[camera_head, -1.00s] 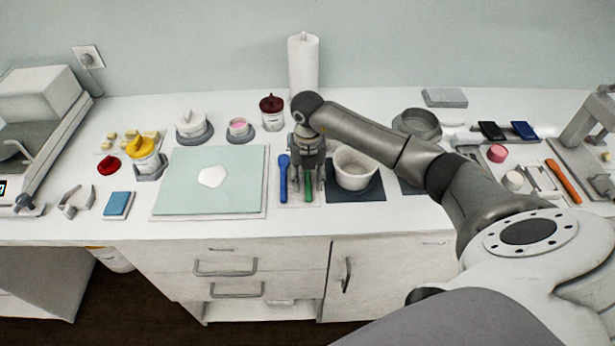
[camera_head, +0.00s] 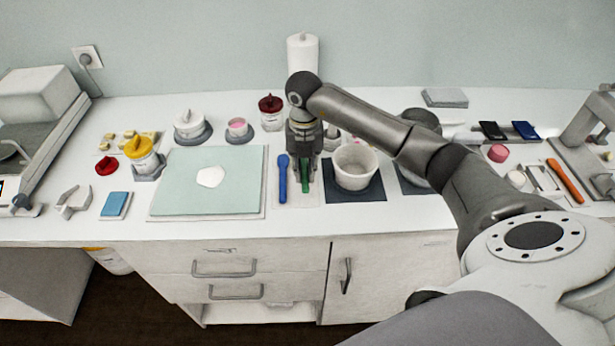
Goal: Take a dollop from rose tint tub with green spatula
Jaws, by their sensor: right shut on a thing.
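The green spatula (camera_head: 305,178) lies on a small pale mat (camera_head: 296,202), beside a blue spatula (camera_head: 282,180). My right gripper (camera_head: 304,176) points down over the green spatula and is shut on it; the fingers hide part of it. A small grey-based tub with pink contents, which looks like the rose tint tub (camera_head: 238,129), stands open behind the green board, to the left of my right gripper. My left gripper is not in view.
A white bowl (camera_head: 355,168) on a dark mat stands close to the right of my right gripper. A green board (camera_head: 180,192) with a white patch lies to the left. A red-lidded jar (camera_head: 271,112) and a paper roll (camera_head: 302,62) stand behind.

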